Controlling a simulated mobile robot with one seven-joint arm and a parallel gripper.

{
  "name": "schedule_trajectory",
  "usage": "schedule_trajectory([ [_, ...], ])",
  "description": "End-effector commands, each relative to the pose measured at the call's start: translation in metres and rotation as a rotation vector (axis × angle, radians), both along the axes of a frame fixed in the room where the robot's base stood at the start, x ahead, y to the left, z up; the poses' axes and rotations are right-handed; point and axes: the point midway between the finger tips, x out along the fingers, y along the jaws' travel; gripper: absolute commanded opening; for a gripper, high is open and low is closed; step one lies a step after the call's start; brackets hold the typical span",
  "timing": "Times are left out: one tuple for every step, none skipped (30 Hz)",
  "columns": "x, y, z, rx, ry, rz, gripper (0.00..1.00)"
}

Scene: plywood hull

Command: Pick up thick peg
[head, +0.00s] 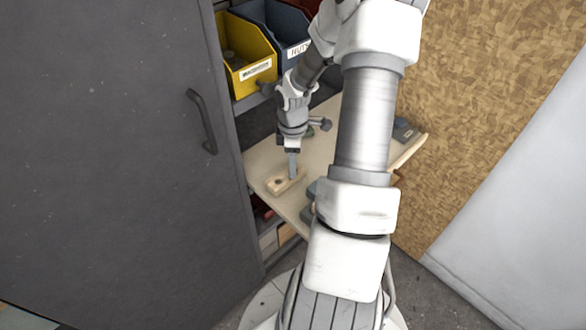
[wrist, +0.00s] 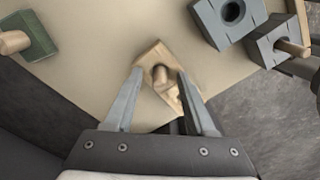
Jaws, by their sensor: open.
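A pale wooden block (wrist: 148,58) lies near the front edge of the board, and a short round wooden peg (wrist: 160,74) shows at its middle in the wrist view. My gripper (wrist: 161,76) is open, with one finger on each side of this peg; I cannot tell whether either finger touches it. In the head view my gripper (head: 293,172) points down at the same wooden block (head: 277,184), and the peg is not clear there. Which is thickest is unclear.
A grey block with a round hole (wrist: 240,27) lies at the upper right of the wooden board (wrist: 90,75). A yellow bin (head: 246,60) and a blue bin (head: 281,30) stand behind. A grey cabinet door (head: 110,150) borders the board at left.

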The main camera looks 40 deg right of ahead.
Motion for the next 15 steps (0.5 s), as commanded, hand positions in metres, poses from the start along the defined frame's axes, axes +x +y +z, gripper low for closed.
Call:
schedule_trajectory([
  [0.0,-0.0001,0.0009,0.0,0.0,0.0,0.56],
  [0.0,-0.0001,0.001,0.0,0.0,0.0,0.56],
  [0.0,-0.0001,0.001,0.0,0.0,0.0,0.54],
  [0.0,-0.0001,0.001,0.0,0.0,-0.001,0.48],
  [0.0,-0.0001,0.0011,0.0,0.0,-0.001,0.43],
  [0.0,-0.0001,0.0011,0.0,0.0,-0.001,0.36],
  [0.0,-0.0001,0.0011,0.0,0.0,-0.001,0.3],
  [-0.0001,-0.0002,0.0012,0.0,0.0,-0.001,0.25],
  [-0.0001,-0.0002,0.0012,0.0,0.0,-0.001,0.18],
  [-0.0001,-0.0002,0.0012,0.0,0.0,-0.001,0.12],
  [-0.0001,-0.0002,0.0012,0.0,0.0,-0.001,0.07],
  [-0.0001,-0.0002,0.0012,0.0,0.0,-0.001,0.0],
  [-0.0001,-0.0002,0.0013,0.0,0.0,-0.001,0.0],
  [-0.0001,-0.0002,0.0013,0.0,0.0,-0.001,0.0],
  [-0.0001,-0.0002,0.0013,0.0,0.0,-0.001,0.0],
])
